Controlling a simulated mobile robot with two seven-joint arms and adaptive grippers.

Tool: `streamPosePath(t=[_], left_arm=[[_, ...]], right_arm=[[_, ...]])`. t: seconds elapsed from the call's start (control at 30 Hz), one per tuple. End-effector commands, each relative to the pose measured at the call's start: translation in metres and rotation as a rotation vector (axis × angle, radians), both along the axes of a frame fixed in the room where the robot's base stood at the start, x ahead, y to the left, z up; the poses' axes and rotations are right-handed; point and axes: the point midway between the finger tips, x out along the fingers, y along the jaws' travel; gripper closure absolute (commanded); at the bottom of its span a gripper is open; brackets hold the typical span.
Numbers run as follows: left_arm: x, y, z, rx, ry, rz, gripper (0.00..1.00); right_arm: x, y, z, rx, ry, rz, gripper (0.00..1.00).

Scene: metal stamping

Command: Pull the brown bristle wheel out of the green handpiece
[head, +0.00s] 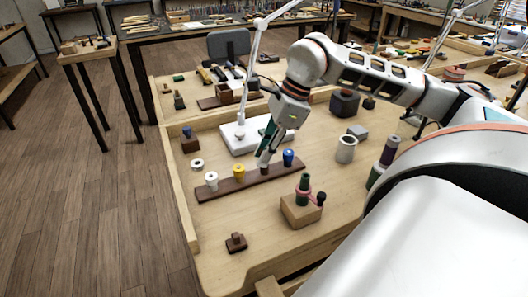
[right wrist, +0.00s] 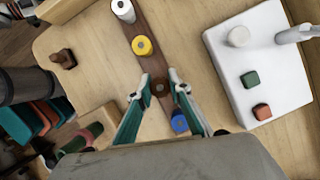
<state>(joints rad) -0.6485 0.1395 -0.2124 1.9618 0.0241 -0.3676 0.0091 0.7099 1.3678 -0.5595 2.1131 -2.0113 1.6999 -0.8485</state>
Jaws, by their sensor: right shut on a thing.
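The brown bristle wheel (right wrist: 160,88) is between the fingertips of my right gripper (head: 264,162), which is shut on it. The wheel sits at the dark brown strip rack (head: 224,188), between the yellow and blue pieces; I cannot tell whether it rests in the rack or just above it. The green handpiece (head: 303,184) stands upright in a wooden block (head: 299,210), apart from the gripper, with a pink ring and a dark knob beside it. No brown wheel shows on its top. In the right wrist view the handpiece (right wrist: 84,138) is at lower left. My left gripper is out of view.
A white piece (head: 211,178), a yellow piece (head: 239,170) and a blue piece (head: 288,156) stand on the rack. A white lamp base (head: 236,137) is behind. A grey cup (head: 346,149) stands right. A small brown block (head: 236,243) lies near the front edge.

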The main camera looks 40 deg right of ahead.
Motion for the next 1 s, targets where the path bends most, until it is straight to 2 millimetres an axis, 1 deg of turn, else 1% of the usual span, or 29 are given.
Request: streamPosePath(t=[0.27, 0.8, 0.83, 0.87, 0.9, 1.0], left_arm=[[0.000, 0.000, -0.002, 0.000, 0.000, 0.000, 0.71], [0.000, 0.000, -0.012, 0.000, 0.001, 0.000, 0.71], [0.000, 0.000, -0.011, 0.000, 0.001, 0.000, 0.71], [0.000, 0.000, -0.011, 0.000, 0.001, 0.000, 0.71], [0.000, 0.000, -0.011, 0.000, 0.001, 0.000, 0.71], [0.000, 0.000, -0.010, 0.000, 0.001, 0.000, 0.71]], right_arm=[[0.000, 0.000, -0.003, 0.000, 0.000, 0.000, 0.92], [0.000, 0.000, -0.015, 0.000, 0.000, 0.000, 0.92], [0.000, 0.000, -0.014, 0.000, 0.000, 0.000, 0.73], [0.000, 0.000, -0.014, 0.000, 0.000, 0.000, 0.66], [0.000, 0.000, -0.014, -0.001, -0.001, 0.000, 0.62], [0.000, 0.000, -0.014, -0.001, -0.001, 0.000, 0.62]])
